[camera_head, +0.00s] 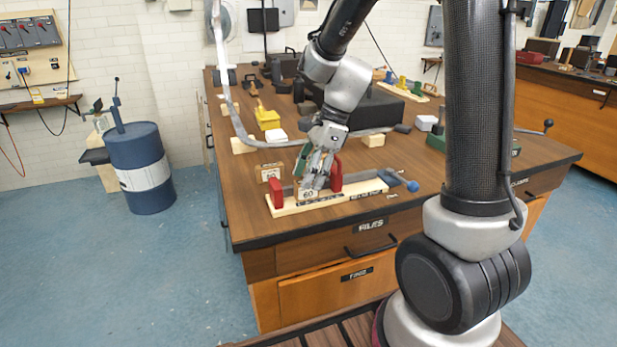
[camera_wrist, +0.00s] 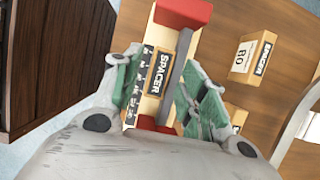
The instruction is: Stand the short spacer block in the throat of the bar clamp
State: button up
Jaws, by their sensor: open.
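The bar clamp has two red jaws (camera_head: 336,176), a grey bar (camera_wrist: 180,62) and a blue end knob (camera_head: 413,186). It lies on a pale wooden board (camera_head: 282,208) near the bench's front edge. A wooden spacer block marked 60 (camera_head: 308,195) stands between the red jaws, beside the bar; its SPACER label shows in the wrist view (camera_wrist: 160,74). My gripper (camera_head: 312,181) is open, its green-padded fingers on either side of the block and bar in the wrist view. Whether a finger touches the block I cannot tell.
Another spacer block marked 80 (camera_wrist: 243,57) stands behind the clamp, with a further pale block (camera_wrist: 237,114) near it. The bench right of the clamp is mostly clear.

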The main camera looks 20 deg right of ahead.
jog(key=v, duration=1.1)
jog(key=s+d+r+n+t+h, duration=0.1)
jog(key=s+d+n, duration=0.3)
jog(key=s+n, duration=0.5)
jog(key=s+d+r+n+t+h, duration=0.2)
jog(key=s+d+n, duration=0.3)
jog(key=s+n, duration=0.4)
jog(key=shift+s+t+h, duration=0.5)
jog(key=shift+t+h, duration=0.2)
